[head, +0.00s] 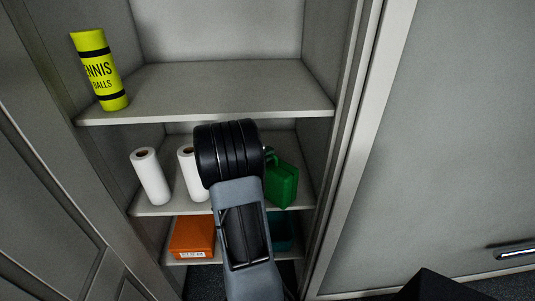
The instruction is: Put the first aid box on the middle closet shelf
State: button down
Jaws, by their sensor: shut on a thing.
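The green first aid box (283,184) is at the right end of the middle closet shelf (160,208), slightly tilted in the picture. Its left part is hidden behind my arm. Its lower edge overlaps the shelf's front edge, and I cannot tell whether it rests on the shelf or hangs just above it. My gripper (270,156) is mostly hidden by my black wrist and is shut on the box at its upper left.
Two white paper rolls (151,177) stand on the left of the middle shelf. A yellow tennis ball can (99,70) stands on the upper shelf. An orange box (193,237) and a teal thing (281,231) are on the lower shelf. The closet's right side wall (316,150) is close to the green box.

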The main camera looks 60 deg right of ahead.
jog(key=shift+f, duration=0.1)
jog(key=c, duration=1.1)
grip_release()
